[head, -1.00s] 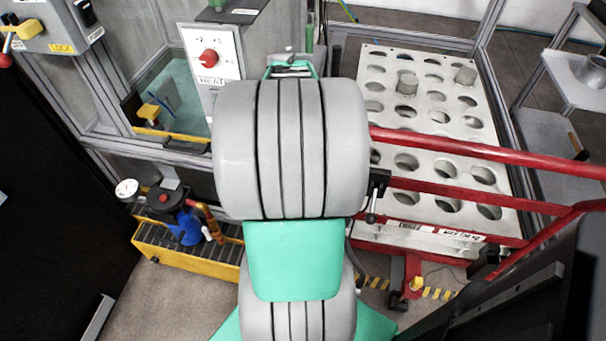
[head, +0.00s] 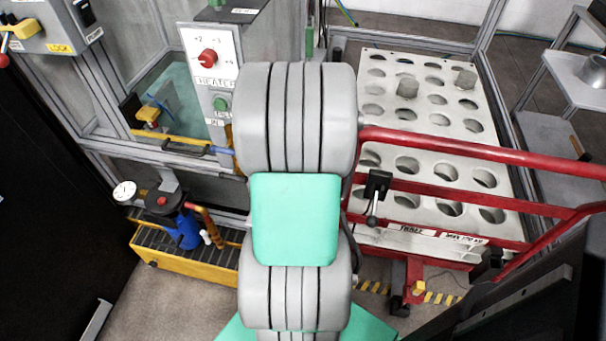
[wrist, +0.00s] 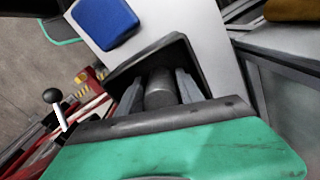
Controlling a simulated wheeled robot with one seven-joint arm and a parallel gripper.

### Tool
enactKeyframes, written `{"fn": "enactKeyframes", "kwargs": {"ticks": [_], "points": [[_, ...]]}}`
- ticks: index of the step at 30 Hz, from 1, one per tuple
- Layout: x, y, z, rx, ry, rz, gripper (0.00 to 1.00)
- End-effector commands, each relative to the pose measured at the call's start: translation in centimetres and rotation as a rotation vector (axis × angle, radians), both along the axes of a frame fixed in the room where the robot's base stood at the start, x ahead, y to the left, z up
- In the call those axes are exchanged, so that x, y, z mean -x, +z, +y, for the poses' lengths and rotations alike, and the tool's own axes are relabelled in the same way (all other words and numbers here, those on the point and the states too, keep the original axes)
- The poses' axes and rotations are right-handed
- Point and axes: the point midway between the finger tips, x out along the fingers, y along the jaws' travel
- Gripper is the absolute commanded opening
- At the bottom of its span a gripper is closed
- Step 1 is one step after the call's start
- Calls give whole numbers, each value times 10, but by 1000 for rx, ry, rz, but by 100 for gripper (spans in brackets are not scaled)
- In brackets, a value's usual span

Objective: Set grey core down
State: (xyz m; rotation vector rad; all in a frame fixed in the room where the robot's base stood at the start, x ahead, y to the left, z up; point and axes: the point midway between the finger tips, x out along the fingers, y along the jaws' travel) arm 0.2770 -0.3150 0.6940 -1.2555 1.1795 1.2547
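A grey core (wrist: 160,90), a short dark grey cylinder, sits between the two fingers of my gripper (wrist: 160,94) in the wrist view. The fingers lie against both its sides, so the gripper looks shut on it. The core's far end shows; its near part is hidden by the gripper's body. In the head view my arm hides the gripper and this core.
A red rail frame (head: 470,146) runs along the rack's front. A control panel (head: 209,62) with a red knob stands left of my arm. A yellow crate (head: 170,262) with a blue pump (head: 184,232) is at lower left. A blue pad (wrist: 105,22) lies on a pale surface.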

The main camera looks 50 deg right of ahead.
Motion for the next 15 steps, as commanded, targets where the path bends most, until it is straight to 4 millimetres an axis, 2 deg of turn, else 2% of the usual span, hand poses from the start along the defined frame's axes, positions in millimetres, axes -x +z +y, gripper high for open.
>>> {"fn": "enactKeyframes", "kwargs": {"ticks": [8,11,15], "points": [[0,3,0,0,0,0,45],[-1,13,-1,3,0,-2,45],[-1,46,-1,5,0,-3,45]]}}
